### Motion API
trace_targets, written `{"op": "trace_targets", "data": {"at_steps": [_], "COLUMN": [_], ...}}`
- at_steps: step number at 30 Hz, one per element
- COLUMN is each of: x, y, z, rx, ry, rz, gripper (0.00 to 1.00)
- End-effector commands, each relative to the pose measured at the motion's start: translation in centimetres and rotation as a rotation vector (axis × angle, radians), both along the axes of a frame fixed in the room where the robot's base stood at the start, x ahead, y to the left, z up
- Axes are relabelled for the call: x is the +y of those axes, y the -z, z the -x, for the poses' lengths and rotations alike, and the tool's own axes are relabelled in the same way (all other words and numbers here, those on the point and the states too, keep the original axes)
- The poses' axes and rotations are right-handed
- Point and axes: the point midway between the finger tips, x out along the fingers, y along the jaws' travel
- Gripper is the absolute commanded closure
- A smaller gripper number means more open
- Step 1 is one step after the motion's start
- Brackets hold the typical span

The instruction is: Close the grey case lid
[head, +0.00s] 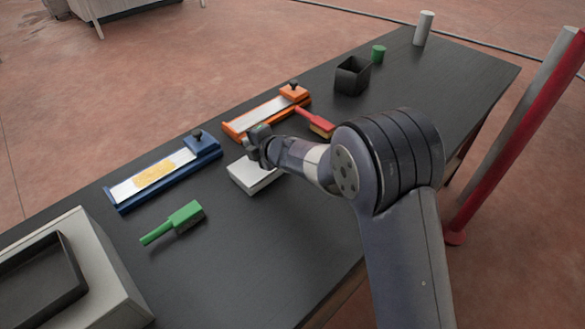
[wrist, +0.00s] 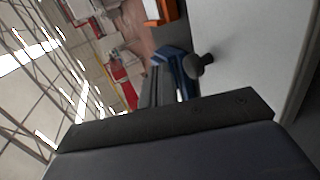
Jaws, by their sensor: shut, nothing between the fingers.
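The light grey case (head: 250,177) lies on the dark table in the middle of the head view, just under my gripper. My gripper (head: 257,146) is shut and empty, and my arm hides part of the case's far right side. In the wrist view a broad pale grey panel (wrist: 245,45) fills the upper right, close to the shut fingers (wrist: 157,86); it looks like part of the case. I cannot tell the lid's angle, or whether the fingers touch it.
A blue fixture (head: 167,174) and an orange fixture (head: 266,115) lie behind the case. A green brush (head: 176,222) lies to the left, a red brush (head: 316,122) to the right. A black bin (head: 352,76) stands farther back.

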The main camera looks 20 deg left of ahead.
Motion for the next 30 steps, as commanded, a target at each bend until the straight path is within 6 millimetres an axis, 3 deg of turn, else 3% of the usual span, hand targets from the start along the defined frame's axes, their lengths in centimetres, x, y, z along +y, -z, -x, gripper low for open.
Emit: {"op": "trace_targets", "data": {"at_steps": [24,30], "x": [0.2,0.2], "y": [0.4,-0.9], "z": [-0.1,0.2], "rx": [0.015,0.014], "ry": [0.0,0.002], "rz": [0.034,0.034], "gripper": [1.0,1.0]}}
